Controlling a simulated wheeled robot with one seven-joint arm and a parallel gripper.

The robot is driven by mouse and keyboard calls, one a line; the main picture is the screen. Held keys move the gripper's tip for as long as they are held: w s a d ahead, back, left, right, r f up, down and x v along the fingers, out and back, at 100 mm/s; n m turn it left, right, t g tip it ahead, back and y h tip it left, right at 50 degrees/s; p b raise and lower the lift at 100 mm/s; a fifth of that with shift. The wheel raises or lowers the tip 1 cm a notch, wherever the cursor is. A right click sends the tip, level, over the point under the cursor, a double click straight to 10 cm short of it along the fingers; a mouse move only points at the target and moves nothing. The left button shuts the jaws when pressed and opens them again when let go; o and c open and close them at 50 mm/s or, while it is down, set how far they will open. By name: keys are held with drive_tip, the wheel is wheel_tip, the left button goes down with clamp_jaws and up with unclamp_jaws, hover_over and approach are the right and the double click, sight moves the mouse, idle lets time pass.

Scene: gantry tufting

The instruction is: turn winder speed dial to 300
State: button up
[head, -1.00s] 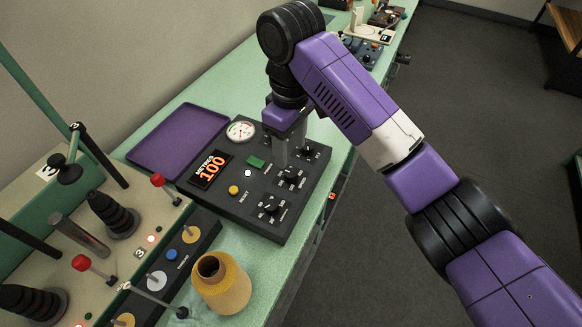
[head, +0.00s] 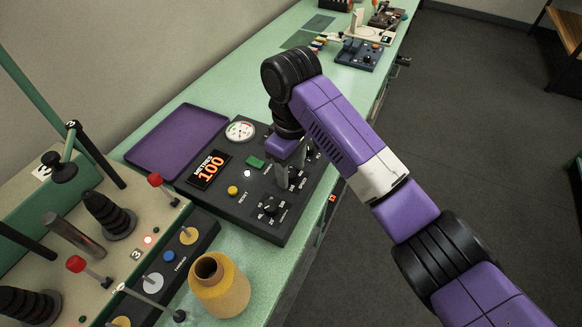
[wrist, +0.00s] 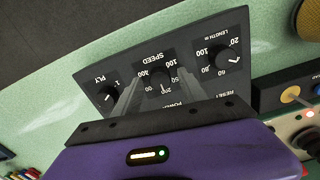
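The winder's dark control box (head: 235,207) lies on the green bench and shows a lit orange 100 under METRES. The speed dial (head: 294,183) is the middle black knob, partly hidden by my fingers in the head view. In the wrist view the speed dial (wrist: 161,90) appears upside down under the SPEED label; its exact setting is hard to read. My gripper (head: 289,168) points down above it. In the wrist view my gripper (wrist: 155,92) has its two fingers apart, one on each side of the dial; I cannot tell whether they touch it.
The length dial (head: 270,206) and the ply dial (wrist: 107,96) flank the speed dial closely. A green button (head: 256,162), yellow button (head: 233,190) and round gauge (head: 240,130) share the box. A yellow cone (head: 220,287) stands nearby. A purple tray (head: 178,140) lies behind.

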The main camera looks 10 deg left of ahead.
clamp_jaws()
drive_tip(key=shift+r+m+p, duration=0.1)
drive_tip(key=shift+m+p, duration=0.2)
drive_tip(key=shift+p, duration=0.15)
drive_tip(key=shift+r+m+p, duration=0.15)
drive_tip(key=shift+m+p, duration=0.65)
drive_tip(key=shift+p, duration=0.45)
drive_tip(key=m+p, duration=0.3)
drive_tip(key=p, duration=0.1)
drive_tip(key=shift+s, duration=0.1)
drive_tip(key=m+p, duration=0.2)
drive_tip(key=m, duration=0.1)
drive_tip(key=shift+f+m+p, duration=0.2)
drive_tip(key=shift+m+p, duration=0.4)
drive_tip(key=shift+m, duration=1.4)
